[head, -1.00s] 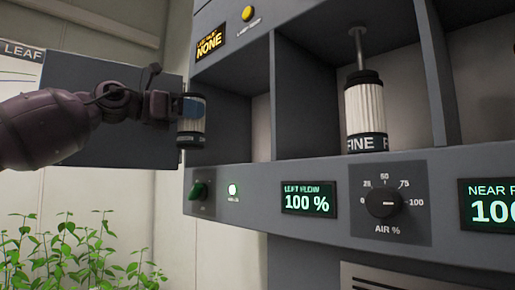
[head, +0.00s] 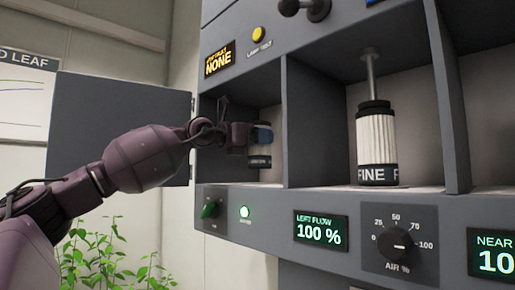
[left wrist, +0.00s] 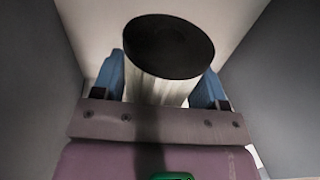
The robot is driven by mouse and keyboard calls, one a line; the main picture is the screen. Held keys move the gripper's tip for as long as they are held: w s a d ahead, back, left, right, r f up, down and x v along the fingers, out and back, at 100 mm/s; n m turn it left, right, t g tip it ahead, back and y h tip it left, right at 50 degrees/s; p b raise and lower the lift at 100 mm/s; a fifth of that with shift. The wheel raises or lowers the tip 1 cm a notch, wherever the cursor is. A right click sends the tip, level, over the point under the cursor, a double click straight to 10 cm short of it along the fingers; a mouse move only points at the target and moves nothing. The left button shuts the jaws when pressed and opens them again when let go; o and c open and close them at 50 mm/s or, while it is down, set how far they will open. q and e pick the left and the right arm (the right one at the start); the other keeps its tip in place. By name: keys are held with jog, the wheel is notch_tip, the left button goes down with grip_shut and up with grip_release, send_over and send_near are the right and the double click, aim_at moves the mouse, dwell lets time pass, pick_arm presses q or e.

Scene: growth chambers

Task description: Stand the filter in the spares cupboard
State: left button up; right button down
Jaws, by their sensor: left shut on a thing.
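My left gripper (head: 262,135) is shut on a pale filter (head: 260,159) with dark ends. It holds the filter upright inside the left compartment (head: 285,110) of the grey cabinet. In the left wrist view the filter (left wrist: 150,88) shows its round black cap between the two blue fingers of my left gripper (left wrist: 165,92). The gripper hides much of the filter in the head view, and I cannot tell whether its base touches the compartment floor. My right gripper is not in view.
An open grey door (head: 115,125) hangs left of the compartment. A second filter (head: 376,145), marked FINE, stands under a rod in the middle compartment. Plants (head: 100,262) grow lower left.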

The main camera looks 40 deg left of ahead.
aim_at(249, 152)
pick_arm(q)
jog(key=shift+f, duration=1.85)
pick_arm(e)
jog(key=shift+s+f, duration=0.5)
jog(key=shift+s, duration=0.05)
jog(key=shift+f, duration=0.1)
